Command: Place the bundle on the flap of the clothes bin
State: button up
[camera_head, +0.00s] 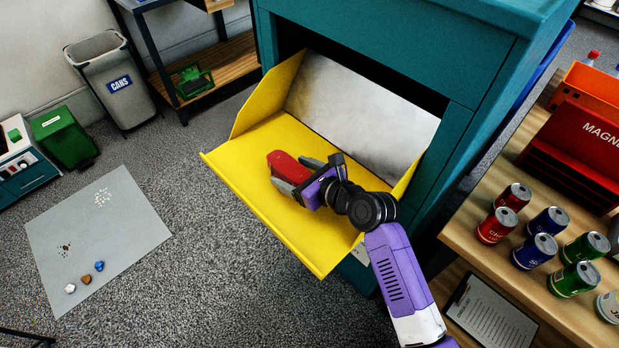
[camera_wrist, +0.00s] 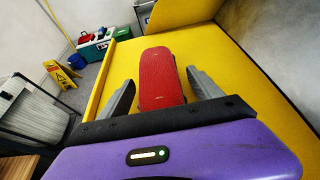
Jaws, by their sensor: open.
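My gripper (camera_head: 299,175) is low over the flap at the bundle. In the wrist view the bundle (camera_wrist: 158,78) lies between the two grey fingers, with a gap on each side. The fingers are open. The underside of the bundle is hidden.
At the right a wooden table (camera_head: 455,230) bears several cans and a red toolbox (camera_head: 580,145). A grey cans bin (camera_head: 113,80) and a wooden shelf (camera_head: 225,65) stand at the back left. A grey mat (camera_head: 100,235) with small stones lies on the floor.

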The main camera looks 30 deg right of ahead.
jog(key=v, duration=1.1)
jog(key=shift+a, duration=0.1)
